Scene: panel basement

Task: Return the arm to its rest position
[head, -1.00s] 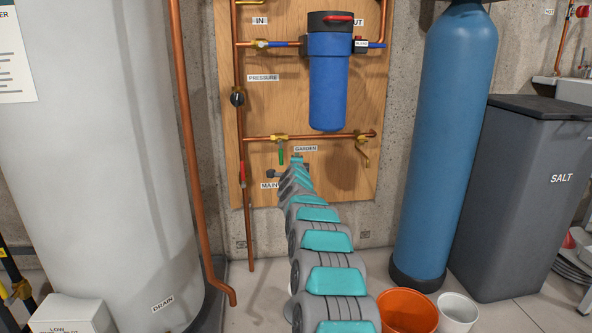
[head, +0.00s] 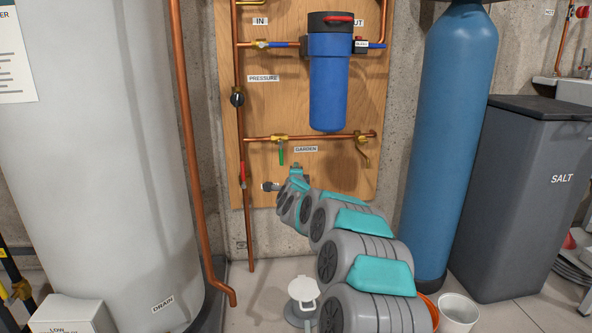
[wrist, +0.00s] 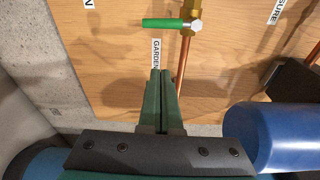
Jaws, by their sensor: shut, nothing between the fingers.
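My arm reaches from the lower right of the head view toward the plywood board (head: 345,185). My gripper (wrist: 160,75) shows clearly in the wrist view. Its two dark green fingers are together with nothing between them. In that view the fingertips overlap the board near the GARDEN label (wrist: 156,54); I cannot tell the gap to the board. In the head view the fingertips are hard to make out behind my arm links.
The green-handled garden valve (head: 281,156) hangs on a copper pipe above my wrist. A blue filter housing (head: 328,85) is higher up. A blue tank (head: 447,140) stands right of my arm. An orange bucket (head: 431,306) is partly hidden behind it. A white tank (head: 95,150) stands left.

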